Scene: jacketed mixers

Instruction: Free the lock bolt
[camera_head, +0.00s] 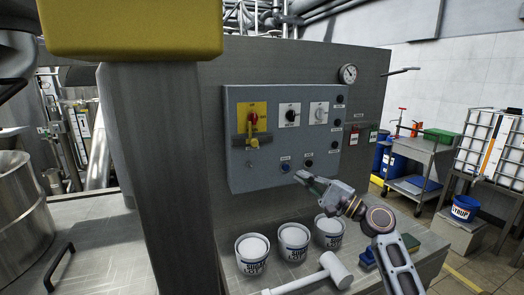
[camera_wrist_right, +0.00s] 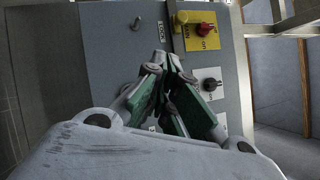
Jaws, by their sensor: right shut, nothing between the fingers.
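A grey control box (camera_head: 238,170) is on the steel wall. Its yellow plate (camera_head: 261,106) carries a red switch (camera_head: 254,118). A yellow knob (camera_head: 254,142) and a grey bar (camera_head: 239,142) sit low on the plate; the yellow knob also shows in the right wrist view (camera_wrist_right: 182,17). A small grey round part (camera_head: 250,165) is below the plate; near it the right wrist view shows a LOCK label (camera_wrist_right: 162,28). I cannot tell which part is the bolt. My right gripper (camera_head: 301,177) is shut and empty, before the box's lower edge. My left gripper is out of view.
Three labelled tubs (camera_head: 293,242) and a pale mallet (camera_head: 325,275) are on the ledge below. A grey column with a yellow top (camera_head: 135,25) stands at left.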

